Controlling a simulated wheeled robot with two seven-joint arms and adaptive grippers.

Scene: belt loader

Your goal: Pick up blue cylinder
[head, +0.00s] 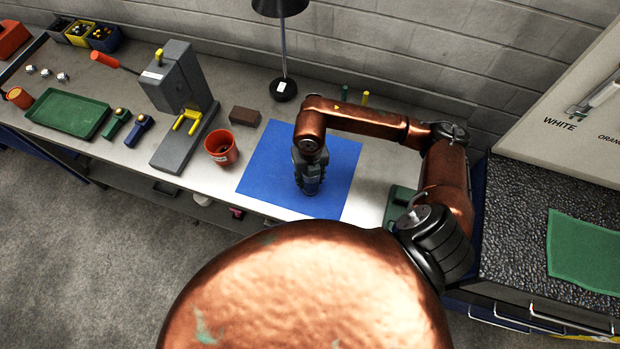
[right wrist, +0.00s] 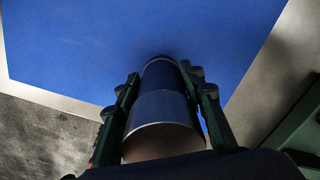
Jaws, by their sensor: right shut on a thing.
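The blue cylinder (right wrist: 160,105) shows in the right wrist view between the fingers of my right gripper (right wrist: 161,82). It is dark blue with a lighter, shiny edge at its near end. Both fingers press along its sides, so the gripper is shut on it. In the head view my right gripper (head: 308,183) points down over the blue mat (head: 265,165), and it mostly hides the cylinder there. I cannot tell whether the cylinder's far end touches the mat. My left gripper is not in view.
A red cup (head: 221,148) and a brown block (head: 245,116) are left of the mat. A grey press (head: 180,85), a green tray (head: 68,113) and a lamp (head: 283,88) stand farther off. A dark counter with a green cloth (head: 585,252) is at the right.

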